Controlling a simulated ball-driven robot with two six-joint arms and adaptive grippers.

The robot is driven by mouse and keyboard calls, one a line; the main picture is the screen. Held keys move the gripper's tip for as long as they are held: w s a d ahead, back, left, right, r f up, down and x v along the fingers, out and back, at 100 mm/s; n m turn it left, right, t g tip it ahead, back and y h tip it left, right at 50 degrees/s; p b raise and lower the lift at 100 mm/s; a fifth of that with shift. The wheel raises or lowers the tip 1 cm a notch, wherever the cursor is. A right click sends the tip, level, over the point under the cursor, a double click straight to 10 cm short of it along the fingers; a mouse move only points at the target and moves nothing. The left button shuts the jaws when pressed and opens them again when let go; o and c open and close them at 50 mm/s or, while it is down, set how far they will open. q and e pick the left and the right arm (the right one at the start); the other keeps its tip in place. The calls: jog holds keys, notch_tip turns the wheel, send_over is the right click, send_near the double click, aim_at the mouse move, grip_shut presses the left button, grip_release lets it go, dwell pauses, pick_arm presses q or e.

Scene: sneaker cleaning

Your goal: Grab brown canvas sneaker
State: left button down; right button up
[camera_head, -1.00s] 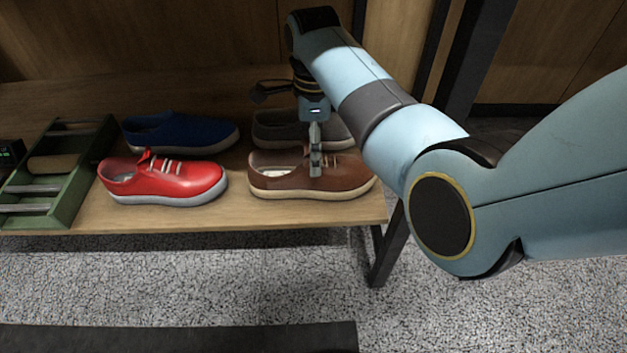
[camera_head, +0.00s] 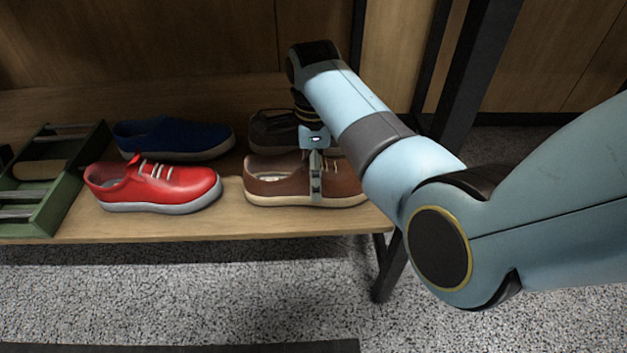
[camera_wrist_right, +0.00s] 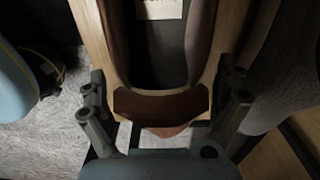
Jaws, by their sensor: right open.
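The brown canvas sneaker (camera_head: 275,186) stands on the right part of the wooden bench, its pale sole down. My right gripper (camera_head: 316,196) is lowered over its middle, with one finger in front of the shoe's near side. In the right wrist view, the open fingers (camera_wrist_right: 163,97) sit on either side of the brown sneaker (camera_wrist_right: 160,104), whose opening and pale insole label face the camera. I cannot tell whether the fingers touch it. My left gripper is out of view.
A red sneaker (camera_head: 160,185) stands left of the brown one. A blue shoe (camera_head: 170,136) and a dark shoe (camera_head: 270,130) stand behind. A green tray (camera_head: 66,190) is at the far left. The bench's front edge (camera_head: 200,229) runs close before the shoes.

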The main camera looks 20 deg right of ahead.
jog(key=c, duration=1.6)
jog(key=shift+o, duration=0.2)
jog(key=shift+r, duration=0.15)
